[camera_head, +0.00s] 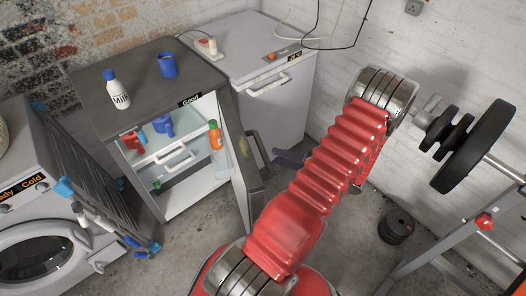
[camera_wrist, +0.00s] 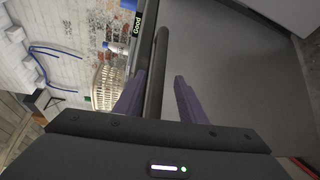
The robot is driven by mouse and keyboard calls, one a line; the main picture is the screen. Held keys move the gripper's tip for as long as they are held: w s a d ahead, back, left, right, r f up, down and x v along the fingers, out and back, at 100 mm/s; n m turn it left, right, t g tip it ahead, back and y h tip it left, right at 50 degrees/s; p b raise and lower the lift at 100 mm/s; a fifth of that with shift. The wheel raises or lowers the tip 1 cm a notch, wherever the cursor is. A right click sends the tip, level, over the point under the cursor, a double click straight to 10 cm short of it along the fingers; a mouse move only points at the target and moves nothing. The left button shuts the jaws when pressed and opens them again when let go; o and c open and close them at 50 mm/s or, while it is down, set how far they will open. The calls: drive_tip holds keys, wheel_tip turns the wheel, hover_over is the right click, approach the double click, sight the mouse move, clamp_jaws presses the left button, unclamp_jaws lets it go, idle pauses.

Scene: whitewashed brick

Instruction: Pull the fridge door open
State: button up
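The fridge (camera_head: 152,203) has a dark top and a label reading "Good", and stands left of centre in the head view. Its dark door (camera_head: 240,158) stands swung open to the right, showing the white inside. The door's outer face (camera_wrist: 225,65) fills much of the wrist view. The dark bar handle (camera_head: 259,153) is on the door's outer side; it also shows in the wrist view (camera_wrist: 156,80). My gripper (camera_wrist: 160,76) has its purple fingers apart, one on each side of the bar, with a gap visible on the right side. In the head view my arm partly hides the gripper.
A milk bottle (camera_head: 117,90) and blue mug (camera_head: 168,65) stand on the fridge top. A white chest freezer (camera_head: 270,95) stands behind, a washing machine (camera_head: 42,225) left, a weight rack (camera_head: 440,245) right.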

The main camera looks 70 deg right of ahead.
sight(263, 152)
drive_tip(key=w, duration=0.5)
drive_tip(key=w+d+f, duration=0.1)
drive_tip(key=w, duration=0.1)
drive_tip(key=shift+w, duration=0.25)
drive_tip(key=shift+f, duration=0.1)
clamp_jaws()
idle(0.4)
